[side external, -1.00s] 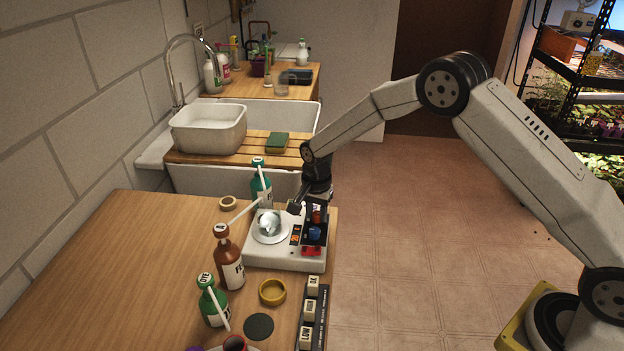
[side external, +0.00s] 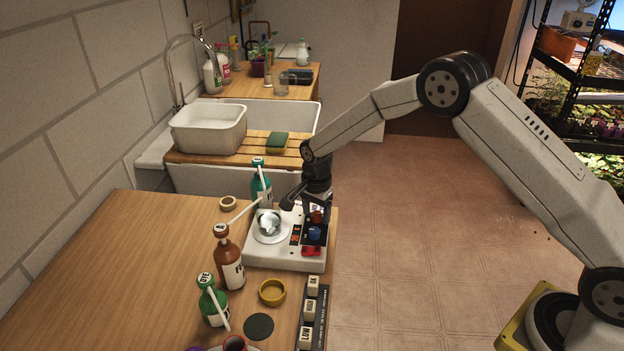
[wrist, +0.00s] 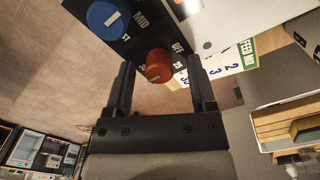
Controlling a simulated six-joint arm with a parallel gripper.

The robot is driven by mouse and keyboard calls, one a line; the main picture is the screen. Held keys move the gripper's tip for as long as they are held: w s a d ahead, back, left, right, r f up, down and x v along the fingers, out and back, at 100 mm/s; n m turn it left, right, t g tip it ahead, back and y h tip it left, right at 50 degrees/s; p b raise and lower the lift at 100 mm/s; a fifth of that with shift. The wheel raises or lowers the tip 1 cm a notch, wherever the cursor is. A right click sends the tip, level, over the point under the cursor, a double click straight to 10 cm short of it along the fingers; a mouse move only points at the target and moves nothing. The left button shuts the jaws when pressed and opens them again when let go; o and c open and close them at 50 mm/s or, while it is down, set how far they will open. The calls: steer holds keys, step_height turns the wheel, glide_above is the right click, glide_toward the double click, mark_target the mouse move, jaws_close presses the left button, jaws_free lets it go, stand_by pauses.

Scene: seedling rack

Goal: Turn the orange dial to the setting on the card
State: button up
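The orange dial (wrist: 159,66) is a round reddish knob on the black panel in the wrist view. It also shows in the side view (side external: 317,216), at the far end of the panel of a white stirrer-like device (side external: 262,260). My gripper (wrist: 159,70) is open, with one finger on each side of the dial and visible gaps to it. In the side view my gripper (side external: 302,203) is over the panel's far end. A white card (wrist: 228,71) headed FEED MIX lies past the right finger. Figures such as 2 and 3 show, partly hidden.
A metal bowl (side external: 269,223) is on the device. A green bottle (side external: 261,187) stands close behind. A brown bottle (side external: 230,262) stands left.

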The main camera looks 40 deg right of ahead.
mark_target(317, 213)
stand_by(0.3)
steer(key=shift+r, duration=3.9)
steer(key=shift+s+d+r+n, duration=0.1)
steer(key=shift+s+r+n, duration=0.2)
steer(key=shift+s, duration=0.1)
steer(key=s+d+r+n+t, duration=0.1)
steer(key=s+d+n, duration=0.1)
steer(key=s+n, duration=0.5)
steer(key=s+d+r+n+t, duration=0.1)
steer(key=s+n, duration=0.6)
steer(key=s, duration=1.1)
steer(key=shift+d+r+t, duration=0.3)
steer(key=shift+d+r, duration=0.15)
steer(key=shift+r, duration=0.2)
